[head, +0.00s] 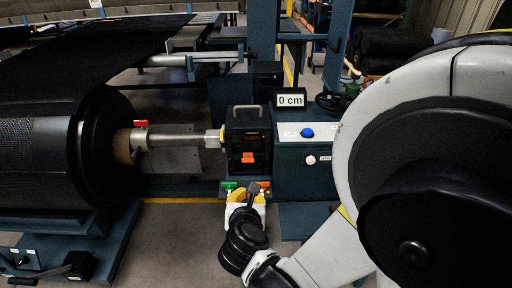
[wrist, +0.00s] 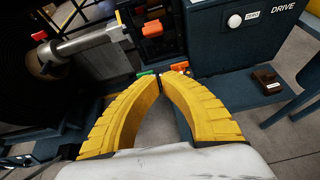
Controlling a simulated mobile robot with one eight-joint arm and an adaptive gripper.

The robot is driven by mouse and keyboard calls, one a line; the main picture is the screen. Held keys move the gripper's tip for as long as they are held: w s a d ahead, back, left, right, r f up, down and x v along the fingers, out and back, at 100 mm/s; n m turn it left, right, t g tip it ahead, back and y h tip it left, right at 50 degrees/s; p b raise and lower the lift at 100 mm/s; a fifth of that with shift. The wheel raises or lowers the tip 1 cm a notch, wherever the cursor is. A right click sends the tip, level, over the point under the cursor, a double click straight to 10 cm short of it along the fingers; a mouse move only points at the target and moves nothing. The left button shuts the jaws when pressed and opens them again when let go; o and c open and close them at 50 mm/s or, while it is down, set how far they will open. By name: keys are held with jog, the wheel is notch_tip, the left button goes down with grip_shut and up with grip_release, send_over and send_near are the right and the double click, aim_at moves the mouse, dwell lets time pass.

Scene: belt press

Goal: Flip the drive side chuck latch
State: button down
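The drive side chuck is a black block (head: 247,130) at the end of a metal shaft (head: 180,138). An orange latch (head: 248,157) shows on its front face; it also shows in the wrist view (wrist: 152,29). My gripper (head: 252,187) is below and in front of the chuck, apart from the latch. In the wrist view its yellow fingers (wrist: 161,76) come together at the tips, with nothing seen held between them. The tips lie just below a green piece (wrist: 146,73) and an orange piece (wrist: 180,66) low on the stand.
A teal control box (head: 305,155) with a blue and a white button stands right of the chuck, marked DRIVE in the wrist view. A large black roll (head: 45,150) is at left. Grey floor (head: 185,235) is clear in front.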

jog(key=shift+s+a+f+n, duration=0.15)
jog(key=shift+s+f+n, duration=0.1)
jog(key=shift+n, duration=0.15)
jog(key=shift+w, duration=0.2)
jog(key=w+f, duration=0.1)
jog(key=w, duration=1)
jog(key=shift+w+d+f+b, duration=0.15)
jog(key=shift+d+b, duration=0.1)
jog(key=shift+b, duration=0.05)
